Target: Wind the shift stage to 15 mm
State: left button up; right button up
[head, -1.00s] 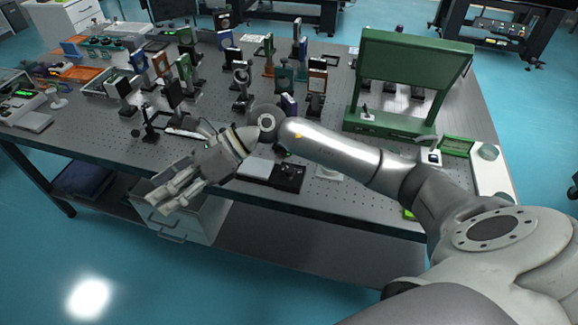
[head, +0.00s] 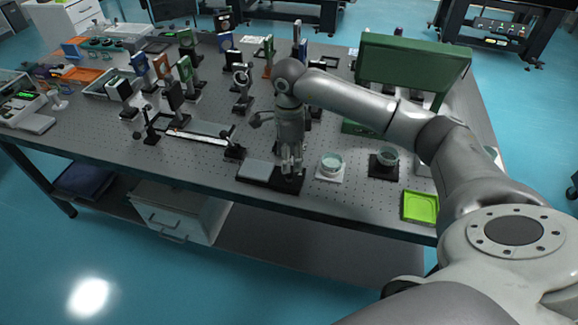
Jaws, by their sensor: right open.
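My right gripper (head: 291,168) points down at the front middle of the optical table, open, its fingers over the black end of a low base. That base carries a flat grey plate (head: 259,170). The fingers hide part of the black end, and I cannot tell whether they touch it. To its left lies a long rail with a pale strip (head: 197,138) and a dark block (head: 234,151) at its right end. I cannot tell for sure which of these two is the shift stage; no scale reading is legible. My left gripper is not in view.
Right of the gripper stand a glass dish on a white pad (head: 331,164) and another on a black pad (head: 384,162). A bright green tray (head: 420,207) lies near the front edge. Several upright optic mounts crowd behind. A green frame (head: 412,62) stands at the back right.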

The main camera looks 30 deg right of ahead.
jog(key=shift+f+p, duration=0.45)
jog(key=shift+f, duration=2.25)
jog(key=c, duration=1.1)
jog(key=shift+o, duration=0.2)
jog(key=shift+m, duration=0.4)
